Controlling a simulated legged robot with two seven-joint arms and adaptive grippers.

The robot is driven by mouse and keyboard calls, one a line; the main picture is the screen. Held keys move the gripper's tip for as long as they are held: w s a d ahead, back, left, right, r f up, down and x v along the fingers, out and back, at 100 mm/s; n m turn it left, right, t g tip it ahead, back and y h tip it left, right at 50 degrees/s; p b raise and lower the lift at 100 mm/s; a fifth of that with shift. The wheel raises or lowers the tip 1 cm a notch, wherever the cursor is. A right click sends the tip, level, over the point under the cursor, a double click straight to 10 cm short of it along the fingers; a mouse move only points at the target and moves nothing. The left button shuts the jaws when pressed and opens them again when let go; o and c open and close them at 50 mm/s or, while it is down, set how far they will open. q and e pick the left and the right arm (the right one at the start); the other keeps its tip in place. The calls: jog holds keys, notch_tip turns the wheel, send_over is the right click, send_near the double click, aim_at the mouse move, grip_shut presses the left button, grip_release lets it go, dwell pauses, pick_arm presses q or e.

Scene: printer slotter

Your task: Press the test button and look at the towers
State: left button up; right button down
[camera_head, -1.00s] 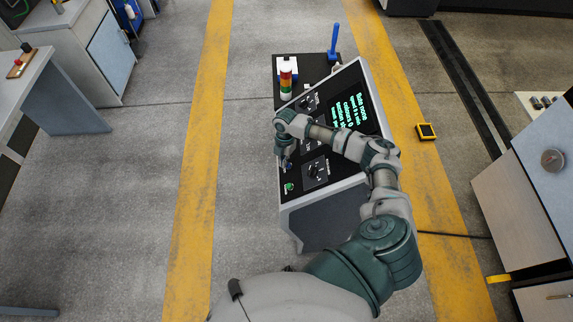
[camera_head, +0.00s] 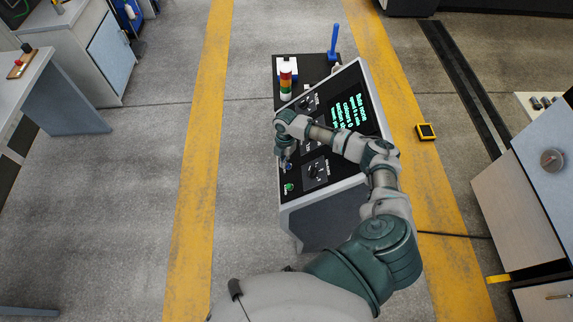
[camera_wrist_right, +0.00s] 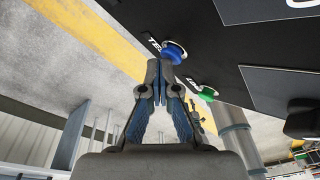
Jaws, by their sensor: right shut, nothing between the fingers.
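A blue button (camera_wrist_right: 174,52) with a partly hidden label starting "TE" is on the console's black panel. It also shows in the head view (camera_head: 289,166). My right gripper (camera_wrist_right: 160,65) is shut and empty, its fingertips right at the blue button and overlapping its edge in the wrist view. I cannot tell whether they touch it. In the head view my right gripper (camera_head: 283,158) points down at the panel's left edge. One light tower (camera_head: 286,80) with red, orange and green bands stands behind the panel; none looks clearly lit. My left gripper is not in view.
A green button (camera_head: 289,187) sits close to the blue one, and dark knobs (camera_head: 314,171) are beside them. My forearm partly covers the screen (camera_head: 349,100) with green text. A blue post (camera_head: 334,42) stands at the back. Open floor lies left of the console.

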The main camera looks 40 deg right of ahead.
jog(key=shift+w+a+r+p, duration=0.25)
jog(key=shift+a+r+p, duration=0.15)
jog(key=shift+r, duration=0.1)
jog(key=shift+w+a+r+p, duration=0.2)
jog(key=shift+a+r+p, duration=0.15)
jog(key=shift+r, duration=0.1)
jog(key=a+r, duration=0.1)
jog(key=w+a+r+p, duration=0.1)
jog(key=shift+w+a+r, duration=0.15)
jog(key=shift+w+r, duration=0.05)
jog(key=shift+r, duration=0.2)
dwell(0.4)
